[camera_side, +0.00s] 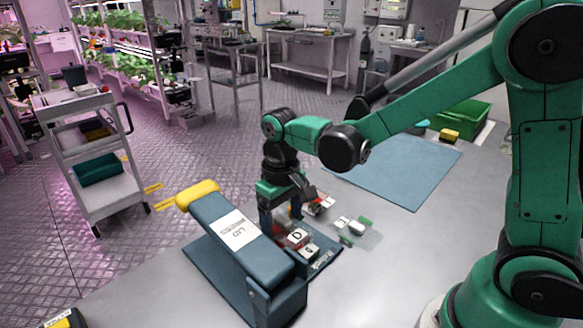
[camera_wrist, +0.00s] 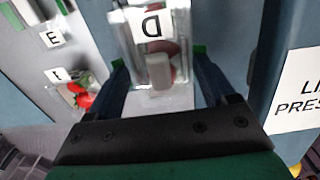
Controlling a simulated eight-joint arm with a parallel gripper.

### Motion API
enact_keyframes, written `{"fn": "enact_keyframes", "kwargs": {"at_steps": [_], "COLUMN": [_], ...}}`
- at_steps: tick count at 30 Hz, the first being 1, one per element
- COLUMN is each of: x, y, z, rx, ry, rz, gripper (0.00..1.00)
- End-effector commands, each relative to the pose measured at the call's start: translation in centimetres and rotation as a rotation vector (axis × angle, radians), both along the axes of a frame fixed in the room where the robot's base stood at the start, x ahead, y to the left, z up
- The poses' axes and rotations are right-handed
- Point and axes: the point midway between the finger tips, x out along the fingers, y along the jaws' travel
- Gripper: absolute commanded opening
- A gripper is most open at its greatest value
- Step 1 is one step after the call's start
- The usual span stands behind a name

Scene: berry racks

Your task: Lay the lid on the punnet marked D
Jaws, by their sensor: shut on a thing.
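My gripper (camera_wrist: 160,62) is shut on the clear lid (camera_wrist: 160,100), with a green tab at each fingertip and a grey block in its middle. The punnet marked D (camera_wrist: 152,22) lies beneath, its white label and some red berries showing through clear plastic. In the side view, the D punnet (camera_side: 297,238) stands beside the lid press, just below my gripper (camera_side: 284,220). The held lid is hard to make out there. I cannot tell whether the lid touches the punnet.
The blue lid press (camera_side: 265,262) with a yellow handle stands close to my gripper. Other labelled items, one marked E (camera_wrist: 53,38) and one with strawberries (camera_wrist: 82,92), lie at the wrist view's left. A clear piece with green tabs (camera_side: 356,229) lies right. The blue mat (camera_side: 400,170) is clear.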

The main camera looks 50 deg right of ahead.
Motion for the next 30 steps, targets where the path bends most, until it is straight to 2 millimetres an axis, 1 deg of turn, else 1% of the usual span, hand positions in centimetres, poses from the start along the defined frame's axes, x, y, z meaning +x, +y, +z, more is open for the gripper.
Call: {"fn": "enact_keyframes", "kwargs": {"at_steps": [30], "x": [0.01], "y": [0.0], "z": [-0.51], "rx": [0.0], "ry": [0.0], "rz": [0.0], "gripper": [0.29]}}
